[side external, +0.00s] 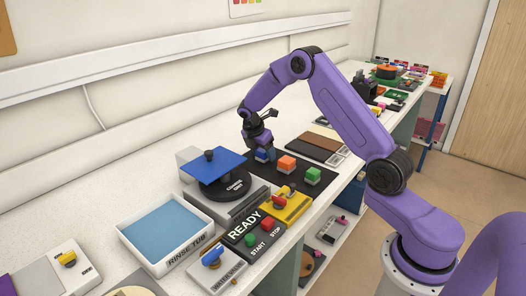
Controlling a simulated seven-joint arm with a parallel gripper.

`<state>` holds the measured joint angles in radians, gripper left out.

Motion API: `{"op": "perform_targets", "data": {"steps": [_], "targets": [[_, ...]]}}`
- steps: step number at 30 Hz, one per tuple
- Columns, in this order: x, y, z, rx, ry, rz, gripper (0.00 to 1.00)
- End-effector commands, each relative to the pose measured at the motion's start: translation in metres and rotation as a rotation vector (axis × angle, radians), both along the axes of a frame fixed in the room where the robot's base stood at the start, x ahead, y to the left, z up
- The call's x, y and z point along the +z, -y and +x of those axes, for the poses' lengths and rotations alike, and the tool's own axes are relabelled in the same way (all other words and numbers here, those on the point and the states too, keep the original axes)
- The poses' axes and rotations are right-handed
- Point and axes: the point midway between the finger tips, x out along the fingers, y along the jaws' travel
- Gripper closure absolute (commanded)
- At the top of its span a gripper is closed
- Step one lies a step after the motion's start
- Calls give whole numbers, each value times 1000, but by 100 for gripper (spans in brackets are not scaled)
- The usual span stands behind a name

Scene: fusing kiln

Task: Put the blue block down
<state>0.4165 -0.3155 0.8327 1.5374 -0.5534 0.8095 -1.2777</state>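The blue block (262,156) is small in the side external view, at the left end of a dark mat (300,184). My gripper (263,151) points down over it, with its dark fingers at the block's sides, and appears shut on it. The fingers partly hide the block. I cannot tell whether its underside touches the mat or is slightly above it. An orange block (287,164) and a green block (313,176) stand to its right on the mat, apart from each other.
A blue plate (214,164) sits over a round black base left of my gripper. A rinse tub (173,263), a READY panel (250,236) with buttons and a yellow switch box (287,207) stand nearer the camera. Brown slabs (313,147) lie behind the blocks.

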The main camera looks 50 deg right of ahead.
Motion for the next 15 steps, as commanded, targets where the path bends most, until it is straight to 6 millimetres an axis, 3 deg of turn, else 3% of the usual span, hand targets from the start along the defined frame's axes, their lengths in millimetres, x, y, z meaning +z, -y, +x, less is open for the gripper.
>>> {"op": "perform_targets", "data": {"steps": [10,15], "targets": [[2,0,0,0,0,0,28],[17,-6,1,1,3,-1,28]]}}
